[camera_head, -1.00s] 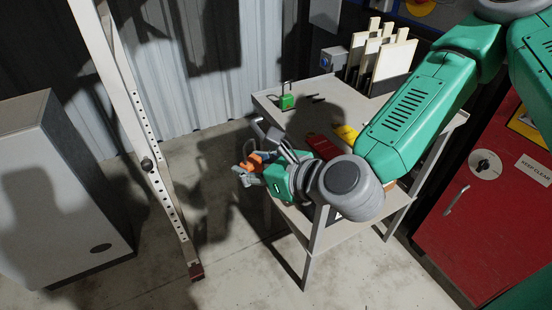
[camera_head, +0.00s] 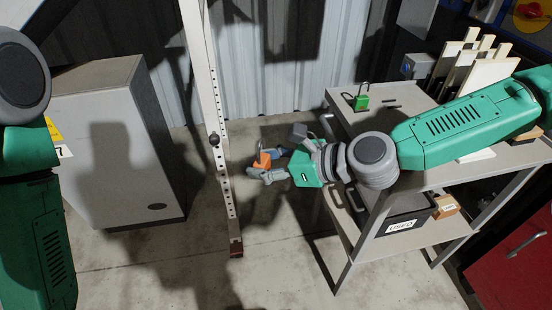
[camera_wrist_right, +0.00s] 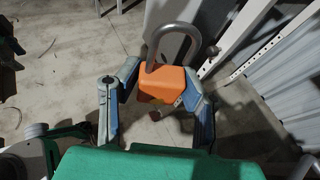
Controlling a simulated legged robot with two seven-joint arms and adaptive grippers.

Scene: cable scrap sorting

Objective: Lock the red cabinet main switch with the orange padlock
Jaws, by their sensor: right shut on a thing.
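The orange padlock (camera_head: 262,160) is held in my right gripper (camera_head: 266,164), out over the floor to the left of the trolley. In the right wrist view the padlock's orange body (camera_wrist_right: 162,84) sits between the two fingers of the right gripper (camera_wrist_right: 158,92), which are shut on it. Its grey shackle sticks up clear of the fingers. The red cabinet (camera_head: 510,265) shows only in part at the lower right, with a handle.
A metal trolley (camera_head: 345,128) stands under my right arm, with a green padlock (camera_head: 361,102) on its top and a bin marked USED (camera_head: 400,228) below. A perforated upright post (camera_head: 222,150) and a grey cabinet (camera_head: 110,160) stand at the left. Open floor lies in front.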

